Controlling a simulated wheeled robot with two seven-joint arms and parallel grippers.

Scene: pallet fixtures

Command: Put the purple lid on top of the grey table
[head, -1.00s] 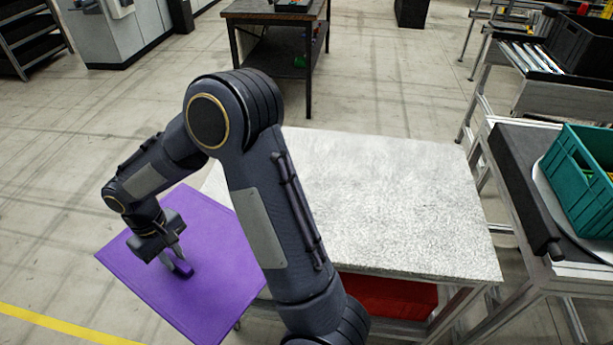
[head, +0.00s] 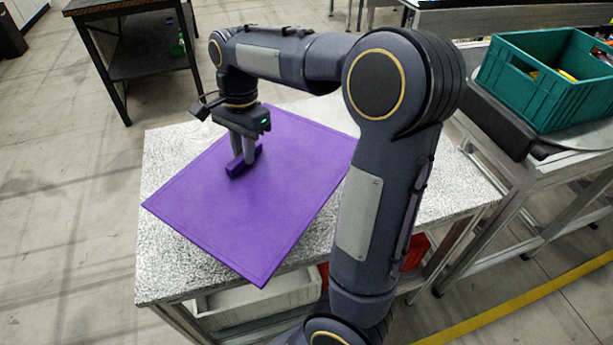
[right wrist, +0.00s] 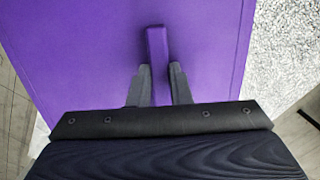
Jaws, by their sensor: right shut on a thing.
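The purple lid (head: 245,215) is a flat square panel with a raised bar handle (head: 244,162) near its middle. My right gripper (head: 243,160) is shut on this handle from above. In the head view the lid is over the grey table (head: 165,270), with its near corner past the table's front edge. I cannot tell whether the lid touches the tabletop. The right wrist view shows the handle (right wrist: 157,60) between the two fingers and the speckled tabletop (right wrist: 282,60) at the right. My left gripper is not in view.
A teal crate (head: 545,85) stands on the conveyor fixture at the right. A white bin (head: 255,300) and a red bin (head: 415,252) are under the grey table. A dark workbench (head: 135,50) is at the back left. The tabletop's left part is bare.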

